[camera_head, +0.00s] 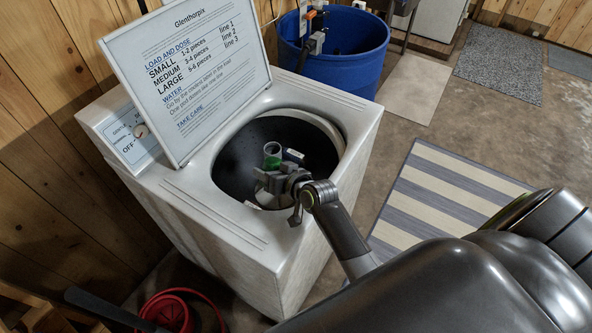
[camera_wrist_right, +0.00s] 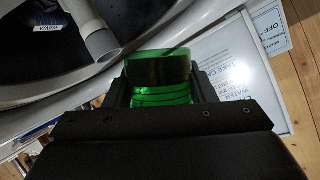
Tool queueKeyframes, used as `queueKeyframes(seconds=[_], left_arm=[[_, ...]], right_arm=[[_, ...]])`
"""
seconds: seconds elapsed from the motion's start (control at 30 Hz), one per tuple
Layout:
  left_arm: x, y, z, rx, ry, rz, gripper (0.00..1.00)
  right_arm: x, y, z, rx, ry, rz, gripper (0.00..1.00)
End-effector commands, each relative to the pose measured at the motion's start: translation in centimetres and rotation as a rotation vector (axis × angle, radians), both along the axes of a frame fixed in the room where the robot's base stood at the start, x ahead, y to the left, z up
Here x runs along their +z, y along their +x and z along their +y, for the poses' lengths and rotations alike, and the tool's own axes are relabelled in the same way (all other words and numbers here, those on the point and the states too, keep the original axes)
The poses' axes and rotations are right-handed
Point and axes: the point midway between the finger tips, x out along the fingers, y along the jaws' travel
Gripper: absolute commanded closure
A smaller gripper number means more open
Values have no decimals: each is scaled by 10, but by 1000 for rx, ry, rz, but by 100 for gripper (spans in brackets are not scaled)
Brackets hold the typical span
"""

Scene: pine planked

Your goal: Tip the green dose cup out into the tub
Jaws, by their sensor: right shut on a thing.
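The green dose cup (camera_head: 272,155) is a small clear green cup, held by my right gripper (camera_head: 281,177) above the open mouth of the tub. In the right wrist view the green dose cup (camera_wrist_right: 160,75) sits between the two dark jaws of my right gripper (camera_wrist_right: 161,88), with lines across its side. In the head view the cup looks about upright; I cannot tell what is in it. The tub (camera_head: 238,160) is the dark round drum inside the white washer (camera_head: 240,228).
The raised lid (camera_head: 190,75) carries printed dosing instructions and stands at the tub's left. A dial (camera_head: 141,131) sits on the panel behind it. A blue bin (camera_head: 345,55) stands behind the washer, a striped mat (camera_head: 440,195) at its right, and a red object (camera_head: 170,310) in front.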

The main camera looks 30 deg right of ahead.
Motion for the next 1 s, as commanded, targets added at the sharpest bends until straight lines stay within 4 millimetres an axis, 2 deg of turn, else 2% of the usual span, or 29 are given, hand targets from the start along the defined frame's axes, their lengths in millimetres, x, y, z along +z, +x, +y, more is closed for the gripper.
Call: queueKeyframes(seconds=[0.03,0.33,0.53,0.63,1.0], left_arm=[[-7,-1,0,0,0,1,100],[-30,-2,0,0,0,4,100],[-30,-3,0,0,0,5,100],[-38,-3,0,0,0,5,100],[-48,-3,0,0,0,5,100]], right_arm=[[-5,1,-3,1,24,6,71],[-16,5,-18,0,196,54,71],[-5,5,-21,0,342,94,71],[-11,5,-20,0,387,107,71],[-15,5,-20,0,482,133,71]])
